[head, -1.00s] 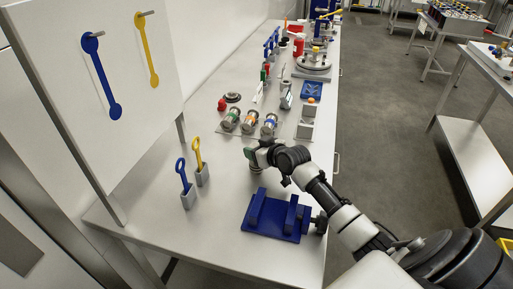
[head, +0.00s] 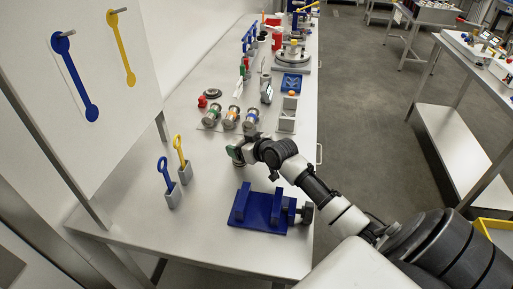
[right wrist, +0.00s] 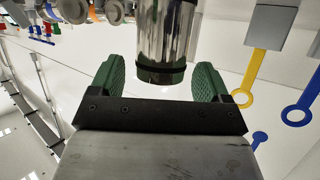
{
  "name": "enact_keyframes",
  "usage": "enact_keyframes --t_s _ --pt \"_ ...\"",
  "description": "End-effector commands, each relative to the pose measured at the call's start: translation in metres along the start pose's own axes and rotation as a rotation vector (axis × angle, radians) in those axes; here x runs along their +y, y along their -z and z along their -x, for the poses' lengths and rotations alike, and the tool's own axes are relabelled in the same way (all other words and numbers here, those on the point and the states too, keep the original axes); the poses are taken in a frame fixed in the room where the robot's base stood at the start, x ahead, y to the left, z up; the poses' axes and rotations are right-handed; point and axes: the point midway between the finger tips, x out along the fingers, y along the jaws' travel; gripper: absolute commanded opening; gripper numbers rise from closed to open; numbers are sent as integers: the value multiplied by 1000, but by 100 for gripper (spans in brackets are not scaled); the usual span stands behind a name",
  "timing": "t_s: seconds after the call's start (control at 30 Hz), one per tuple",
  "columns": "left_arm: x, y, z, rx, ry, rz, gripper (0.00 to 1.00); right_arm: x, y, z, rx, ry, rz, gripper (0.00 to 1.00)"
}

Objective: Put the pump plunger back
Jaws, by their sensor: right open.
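My right gripper (head: 237,152) is low over the bench, behind the blue fixture, with its green fingers partly hidden by its own wrist. In the right wrist view its two green fingers (right wrist: 167,82) are apart. A shiny metal cylinder with a black end band (right wrist: 163,40) shows between and just beyond them; I cannot tell whether they touch it. It may be the pump plunger, but I cannot tell for sure. My left gripper is not in view.
The blue fixture (head: 262,226) sits at the bench's right edge. Holders with a blue tool (head: 163,172) and a yellow tool (head: 180,152) stand to the left. Several banded metal cylinders (head: 231,117) lie farther back. The front left of the bench (head: 160,232) is clear.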

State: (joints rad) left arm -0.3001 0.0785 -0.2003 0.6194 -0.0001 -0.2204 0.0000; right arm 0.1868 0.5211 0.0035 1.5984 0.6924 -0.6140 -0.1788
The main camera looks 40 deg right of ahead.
Motion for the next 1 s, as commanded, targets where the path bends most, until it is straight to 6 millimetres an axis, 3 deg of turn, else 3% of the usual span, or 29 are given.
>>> enact_keyframes --t_s 0.3,0.5,0.7,1.0 --pt "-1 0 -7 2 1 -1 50 0 -2 62 -2 0 5 77" --pt "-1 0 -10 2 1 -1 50 0 -1 91 -1 1 3 77" --pt "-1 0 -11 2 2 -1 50 0 0 102 0 2 1 77" --pt "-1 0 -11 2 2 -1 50 0 0 103 0 1 1 77"
